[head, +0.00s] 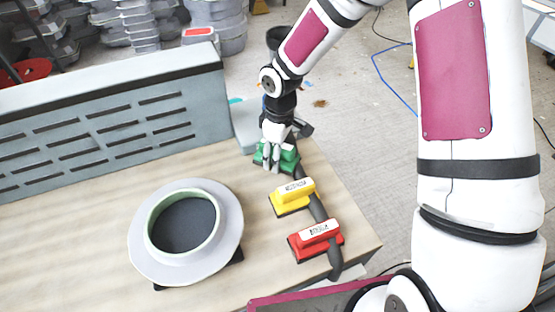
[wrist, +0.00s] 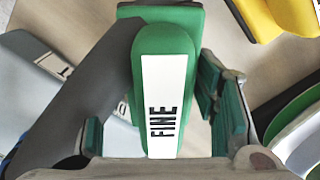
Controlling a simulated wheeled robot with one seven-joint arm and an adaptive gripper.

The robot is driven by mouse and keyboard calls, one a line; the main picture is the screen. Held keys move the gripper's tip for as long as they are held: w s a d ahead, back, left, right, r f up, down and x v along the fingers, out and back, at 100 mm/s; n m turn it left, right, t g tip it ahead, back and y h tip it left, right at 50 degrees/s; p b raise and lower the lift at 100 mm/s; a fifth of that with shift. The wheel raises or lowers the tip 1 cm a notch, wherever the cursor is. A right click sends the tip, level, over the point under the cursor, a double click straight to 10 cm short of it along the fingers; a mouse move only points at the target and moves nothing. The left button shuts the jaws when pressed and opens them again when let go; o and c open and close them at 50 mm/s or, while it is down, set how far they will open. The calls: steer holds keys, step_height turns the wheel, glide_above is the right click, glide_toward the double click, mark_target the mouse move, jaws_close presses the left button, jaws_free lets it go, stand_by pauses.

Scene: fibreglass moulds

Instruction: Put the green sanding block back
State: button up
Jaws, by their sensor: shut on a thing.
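The green sanding block (head: 289,161) is at the far right end of the wooden bench, in my gripper (head: 273,160). In the wrist view the green sanding block (wrist: 170,45) has a white label reading FINE and lies between the green-padded fingers. My gripper is shut on it. A dark curved bar (head: 318,208) runs along the bench's right side; in the wrist view the dark bar (wrist: 85,95) passes close along the block's left side. Whether the block touches the bar or bench cannot be told.
A yellow block (head: 291,199) and a red block (head: 313,243) sit along the bar, nearer the front. A round flanged mould (head: 150,250) lies on the bench (head: 70,240) at left. A slotted grey panel (head: 100,120) stands along the back. A pale box (head: 243,127) is behind my gripper.

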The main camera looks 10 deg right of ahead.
steer(key=shift+f, duration=1.25)
steer(key=shift+f, duration=0.1)
steer(key=o, duration=1.1)
